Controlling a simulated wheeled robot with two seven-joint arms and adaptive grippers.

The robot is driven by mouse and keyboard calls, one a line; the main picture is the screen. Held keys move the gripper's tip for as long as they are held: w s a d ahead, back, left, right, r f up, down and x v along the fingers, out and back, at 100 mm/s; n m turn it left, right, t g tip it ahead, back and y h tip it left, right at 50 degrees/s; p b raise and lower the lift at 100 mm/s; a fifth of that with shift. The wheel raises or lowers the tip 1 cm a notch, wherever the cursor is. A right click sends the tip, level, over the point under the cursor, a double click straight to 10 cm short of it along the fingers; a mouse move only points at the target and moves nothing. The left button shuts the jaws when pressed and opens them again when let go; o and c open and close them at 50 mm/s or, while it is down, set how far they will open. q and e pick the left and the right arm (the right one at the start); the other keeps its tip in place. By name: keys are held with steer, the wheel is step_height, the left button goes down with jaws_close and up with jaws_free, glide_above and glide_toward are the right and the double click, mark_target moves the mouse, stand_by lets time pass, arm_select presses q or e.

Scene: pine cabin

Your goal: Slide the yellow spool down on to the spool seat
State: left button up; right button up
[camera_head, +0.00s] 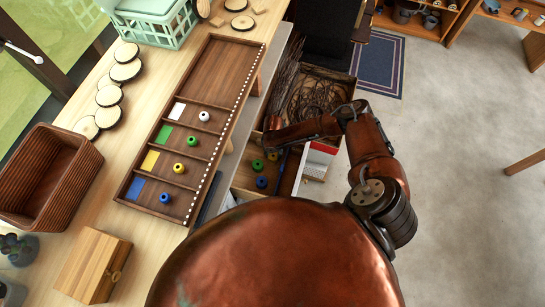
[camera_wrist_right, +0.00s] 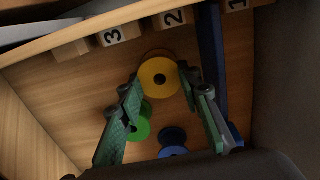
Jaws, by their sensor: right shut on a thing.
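In the right wrist view a yellow spool (camera_wrist_right: 158,77) with a dark centre hole sits between the fingertips of my right gripper (camera_wrist_right: 160,88), which is shut on it. A green spool (camera_wrist_right: 139,128) and a blue spool (camera_wrist_right: 173,142) are close by in the drawer. My left gripper is not in view.
Numbered wooden blocks (camera_wrist_right: 118,36) line the drawer edge. A compartment tray (camera_head: 218,72) on the table holds white, green, yellow and blue spools beside matching squares. Twigs and a wire coil (camera_head: 318,95) fill the drawer's far part. A woven basket (camera_head: 48,175) stands left.

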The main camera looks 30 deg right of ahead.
steer(key=c, duration=0.6)
steer(key=shift+r+p, duration=2.2)
steer(key=shift+r, duration=0.7)
